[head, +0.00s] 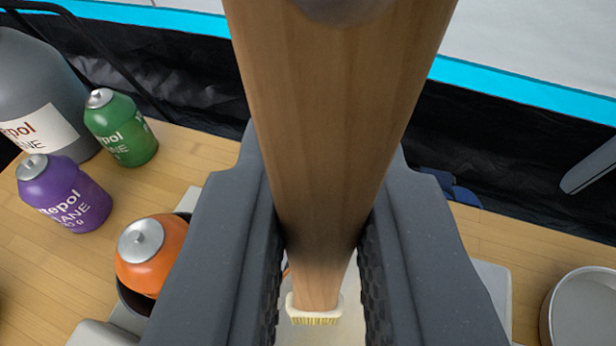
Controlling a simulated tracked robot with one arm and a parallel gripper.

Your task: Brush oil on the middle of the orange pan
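My gripper (318,262) is shut on the wooden handle of a brush (335,120). The handle runs from the top of the view down between the two dark fingers. The brush's pale head with short yellowish bristles (315,314) shows beyond the fingertips, over a pale surface. I cannot tell whether the bristles touch anything. I cannot make out the orange pan; my gripper and the brush cover the middle of the view. No oil can be made out.
A wooden table (35,290) carries a purple canister (65,195), a green canister (122,130), an orange canister (150,262) and a large grey bottle (38,95) at left. A round metal pan (585,312) is at lower right. Dark tent wall lies behind.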

